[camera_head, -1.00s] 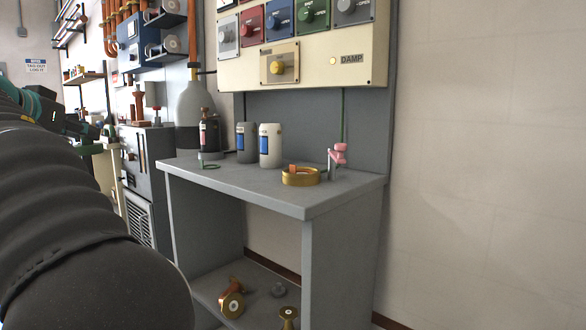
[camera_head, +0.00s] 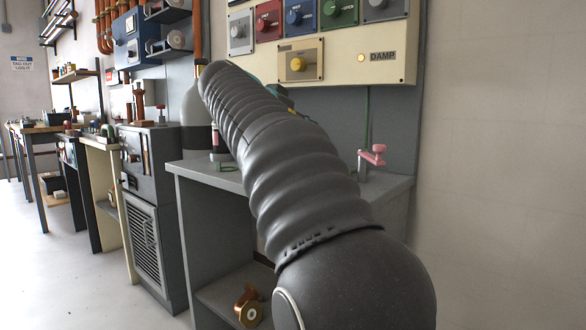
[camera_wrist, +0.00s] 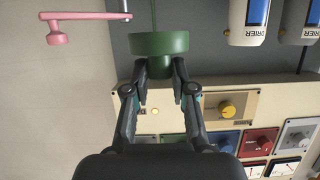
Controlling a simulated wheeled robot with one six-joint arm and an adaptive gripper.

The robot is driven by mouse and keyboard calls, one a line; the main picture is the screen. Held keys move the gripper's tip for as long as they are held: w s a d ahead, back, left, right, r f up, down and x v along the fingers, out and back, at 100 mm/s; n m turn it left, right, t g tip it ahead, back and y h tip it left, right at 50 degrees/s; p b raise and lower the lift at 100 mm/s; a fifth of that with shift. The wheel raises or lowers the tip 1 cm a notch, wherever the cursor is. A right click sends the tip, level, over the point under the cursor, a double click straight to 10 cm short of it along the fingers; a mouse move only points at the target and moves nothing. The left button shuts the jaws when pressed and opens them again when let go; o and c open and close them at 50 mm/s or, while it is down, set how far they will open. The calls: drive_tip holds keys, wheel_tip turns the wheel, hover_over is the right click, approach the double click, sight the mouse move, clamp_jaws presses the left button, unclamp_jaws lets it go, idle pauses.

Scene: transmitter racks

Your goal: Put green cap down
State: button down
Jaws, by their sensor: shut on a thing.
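The green cap (camera_wrist: 158,43), a wide disc with a narrower stem, shows in the upper middle of the wrist view. My gripper (camera_wrist: 160,72) is shut on its stem, with one finger on each side. The wrist view looks upside down, with the switch panel low and the bottles high. In the head view my arm crosses the grey bench (camera_head: 192,172) and hides most of its top. The cap does not show there, and my gripper is mostly hidden behind the arm.
White bottles (camera_wrist: 248,22) with blue labels stand to one side in the wrist view. A pink-handled valve (camera_head: 374,155) rises at the bench's right end. A green ring (camera_head: 227,168) lies near its left end. The switch panel (camera_head: 345,60) hangs above.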

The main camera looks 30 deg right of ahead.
drive_tip(key=w+a+f, duration=0.1)
drive_tip(key=w+f, duration=0.1)
drive_tip(key=w, duration=0.1)
drive_tip(key=w+a+f, duration=0.1)
drive_tip(key=w+f, duration=0.1)
drive_tip(key=w, duration=0.1)
drive_tip(key=w+a+f, duration=0.1)
drive_tip(key=w+f, duration=0.1)
drive_tip(key=w, duration=0.2)
drive_tip(key=shift+w+a+f, duration=0.1)
drive_tip(key=shift+a+f, duration=0.1)
drive_tip(key=shift+f, duration=0.1)
drive_tip(key=shift+f+b, duration=0.35)
drive_tip(key=shift+f, duration=1.7)
drive_tip(key=shift+f, duration=0.25)
drive_tip(key=c, duration=1)
unclamp_jaws()
drive_tip(key=shift+o, duration=0.2)
drive_tip(key=shift+r, duration=0.1)
drive_tip(key=shift+r, duration=0.15)
drive_tip(key=v, duration=1.2)
